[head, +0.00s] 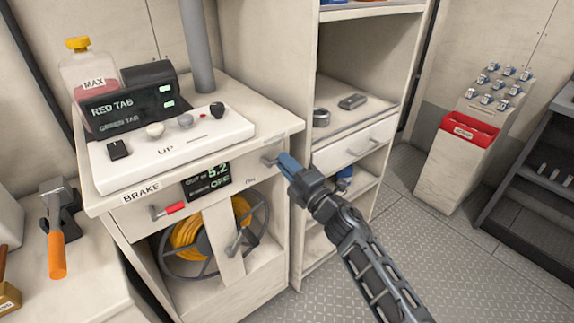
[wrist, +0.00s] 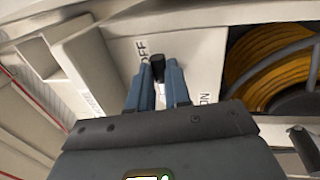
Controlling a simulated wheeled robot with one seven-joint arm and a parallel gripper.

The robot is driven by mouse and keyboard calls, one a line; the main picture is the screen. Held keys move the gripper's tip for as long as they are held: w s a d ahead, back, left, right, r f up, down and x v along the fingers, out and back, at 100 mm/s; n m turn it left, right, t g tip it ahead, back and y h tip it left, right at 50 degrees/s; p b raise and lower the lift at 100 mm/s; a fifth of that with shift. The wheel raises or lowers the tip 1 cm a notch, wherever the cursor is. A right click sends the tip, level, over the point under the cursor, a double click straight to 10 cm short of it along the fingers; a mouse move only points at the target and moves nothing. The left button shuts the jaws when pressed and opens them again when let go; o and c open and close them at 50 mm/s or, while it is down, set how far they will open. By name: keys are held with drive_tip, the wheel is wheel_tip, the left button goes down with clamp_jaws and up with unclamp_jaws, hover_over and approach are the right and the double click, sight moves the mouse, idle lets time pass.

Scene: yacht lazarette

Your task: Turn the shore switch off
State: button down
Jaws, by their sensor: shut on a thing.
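My gripper (head: 287,163) is at the right end of the cabinet's front face. In the wrist view my gripper (wrist: 160,76) has its blue fingers close around a small black switch lever (wrist: 158,64). The lever sits on a pale plate with an OFF label (wrist: 143,50) close beside it and an ON label (wrist: 207,97) on the other side. In the head view my fingers hide the lever. A dark display (head: 207,180) on the cabinet front reads 5.2, with OFF on its lower line.
A yellow hose reel (head: 183,252) sits in the cabinet below. A red-gripped brake lever (head: 172,208) is on the front at left. The white control panel (head: 180,148) with knobs lies on top. Shelves (head: 335,140) stand just right; open floor (head: 425,235) lies farther right.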

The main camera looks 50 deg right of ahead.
idle(0.3)
drive_tip(key=c, duration=1.1)
unclamp_jaws()
drive_tip(key=shift+b+v, duration=1)
drive_tip(key=shift+v, duration=2.9)
drive_tip(key=s+a+f+m+g+y, duration=0.1)
drive_tip(key=s+a+f+m+y, duration=0.15)
drive_tip(key=s+a+m, duration=0.75)
drive_tip(key=s+a+r+m+g+y, duration=0.1)
drive_tip(key=s+a+r, duration=0.1)
drive_tip(key=s+a, duration=0.2)
drive_tip(key=s+a+r+m+g+y, duration=0.1)
drive_tip(key=s+a+r+m, duration=0.1)
drive_tip(key=s+a, duration=0.3)
drive_tip(key=s+a+r+m+g+y, duration=0.1)
drive_tip(key=s+a+r+m, duration=0.1)
drive_tip(key=s+a, duration=0.3)
drive_tip(key=shift+s+a+r+g, duration=0.15)
drive_tip(key=shift+s+r, duration=0.1)
drive_tip(key=shift+s, duration=0.8)
drive_tip(key=shift+s+d+r+g, duration=0.15)
drive_tip(key=shift+s+r, duration=0.15)
drive_tip(key=shift+s, duration=0.7)
